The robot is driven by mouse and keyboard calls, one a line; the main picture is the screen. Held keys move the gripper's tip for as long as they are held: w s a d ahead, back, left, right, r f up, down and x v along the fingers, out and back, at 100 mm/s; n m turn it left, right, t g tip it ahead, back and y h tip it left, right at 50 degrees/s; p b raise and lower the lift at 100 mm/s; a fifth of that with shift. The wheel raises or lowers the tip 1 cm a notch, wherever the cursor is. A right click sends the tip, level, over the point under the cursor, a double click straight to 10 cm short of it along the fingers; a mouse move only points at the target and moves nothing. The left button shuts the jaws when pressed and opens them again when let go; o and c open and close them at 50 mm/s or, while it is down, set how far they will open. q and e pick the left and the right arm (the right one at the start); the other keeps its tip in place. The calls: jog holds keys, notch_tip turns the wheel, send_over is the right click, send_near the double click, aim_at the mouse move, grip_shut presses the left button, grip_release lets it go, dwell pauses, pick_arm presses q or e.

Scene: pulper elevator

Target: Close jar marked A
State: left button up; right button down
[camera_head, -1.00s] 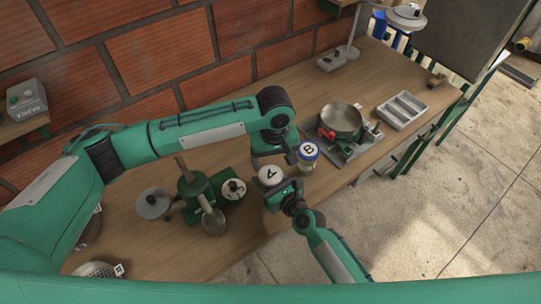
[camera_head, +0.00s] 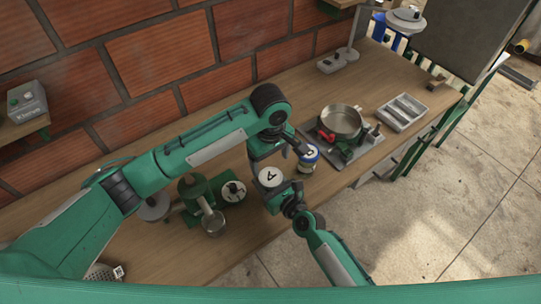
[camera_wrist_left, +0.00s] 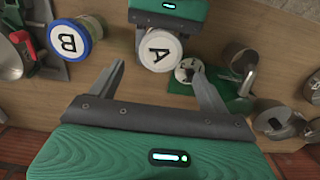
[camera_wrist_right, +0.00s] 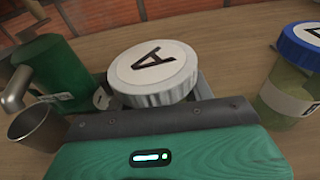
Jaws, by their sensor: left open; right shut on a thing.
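Jar A has a white lid marked A (camera_head: 270,177), seen from above in the head view. The lid also shows in the left wrist view (camera_wrist_left: 159,47) and large in the right wrist view (camera_wrist_right: 155,68). My right gripper (camera_head: 277,190) is shut on jar A below the lid; the lid hides its fingertips and most of the jar body. I cannot tell how tightly the lid sits. My left gripper (camera_wrist_left: 158,68) is open and empty, its fingers pointing toward the white lid from the wall side, apart from it as far as I can see.
Jar B (camera_head: 308,166) with a blue-rimmed lid stands close to the right of jar A. A green hand-cranked machine (camera_head: 195,188) and a green plate (camera_head: 240,187) are to the left. A metal pot (camera_head: 341,120) on a scale-like base and a grey tray (camera_head: 403,110) are farther right.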

aim_at(271, 177)
pick_arm(q)
notch_tip(271, 177, down, 7)
jog(key=shift+r, duration=0.1)
dwell(0.4)
jog(key=c, duration=1)
jog(key=m, duration=0.6)
jog(key=shift+m, duration=0.3)
jog(key=o, duration=1.1)
jog(key=shift+c, duration=0.2)
jog(key=shift+r, duration=2.25)
